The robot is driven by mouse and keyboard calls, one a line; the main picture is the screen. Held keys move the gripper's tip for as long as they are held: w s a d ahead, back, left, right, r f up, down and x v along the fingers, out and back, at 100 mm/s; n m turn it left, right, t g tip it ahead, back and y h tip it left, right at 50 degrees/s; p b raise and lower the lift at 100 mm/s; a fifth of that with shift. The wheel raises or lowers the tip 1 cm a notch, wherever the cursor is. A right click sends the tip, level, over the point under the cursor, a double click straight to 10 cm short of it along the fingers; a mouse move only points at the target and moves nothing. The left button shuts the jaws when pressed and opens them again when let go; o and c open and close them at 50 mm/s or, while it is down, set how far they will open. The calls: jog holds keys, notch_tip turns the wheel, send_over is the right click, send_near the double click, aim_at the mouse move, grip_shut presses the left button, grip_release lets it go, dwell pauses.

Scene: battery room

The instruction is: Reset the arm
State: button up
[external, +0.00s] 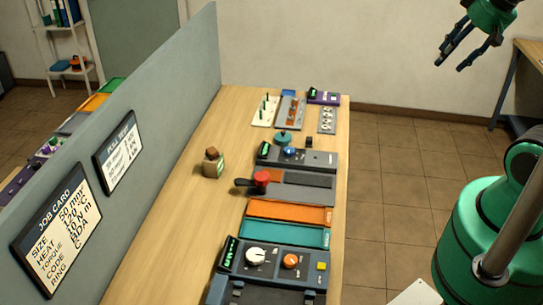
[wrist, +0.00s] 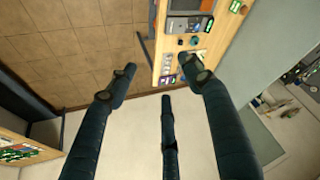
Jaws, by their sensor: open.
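My gripper (external: 457,50) hangs high at the upper right of the external view, over the floor and away from the bench. Its dark fingers are spread apart and hold nothing. In the wrist view my gripper (wrist: 160,85) shows its fingers open, with the wall, the floor and the bench far beyond them. The long wooden bench (external: 178,215) stands to the left of my arm and nothing on it touches my gripper.
On the bench are a device with a white dial (external: 256,256), a teal tray (external: 285,232), an orange tray (external: 290,212), a red knob (external: 261,178) and a small block (external: 213,168). A grey partition (external: 165,95) with job cards borders the bench. Tiled floor (external: 385,190) lies clear.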

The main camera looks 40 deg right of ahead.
notch_tip(320, 180, down, 12)
jog(key=b, duration=1.1)
jog(key=shift+f, duration=0.15)
dwell(0.4)
